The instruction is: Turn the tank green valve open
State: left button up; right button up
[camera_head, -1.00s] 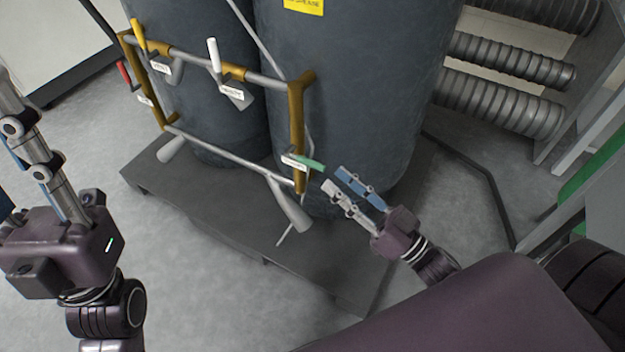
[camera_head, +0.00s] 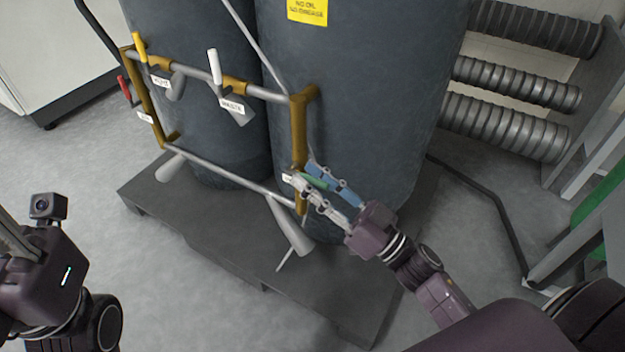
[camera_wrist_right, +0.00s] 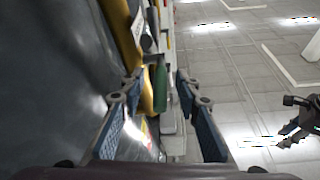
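The green valve handle (camera_head: 315,182) sits at the lower end of the right-hand yellow-brown pipe (camera_head: 298,140) on the front of the dark tank (camera_head: 365,90). My right gripper (camera_head: 307,177) is open, its two fingers on either side of the green handle. In the right wrist view the handle (camera_wrist_right: 160,88) stands between the open fingers (camera_wrist_right: 155,92), with a gap visible to each side. My left gripper's body (camera_head: 40,275) is at the lower left, far from the valve; its fingers are mostly cut off. Part of that arm also shows at the right of the wrist view.
A yellow valve (camera_head: 139,47), a white valve (camera_head: 214,66) and a red valve (camera_head: 125,88) are on the same pipe frame. The tanks stand on a dark platform (camera_head: 150,200). Ribbed grey hoses (camera_head: 510,125) are at the right. Open floor (camera_head: 120,270) lies at the left.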

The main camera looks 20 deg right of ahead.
jog(key=shift+c, duration=0.7)
grip_shut()
jog(key=shift+r+p, duration=0.1)
jog(key=shift+p, duration=0.3)
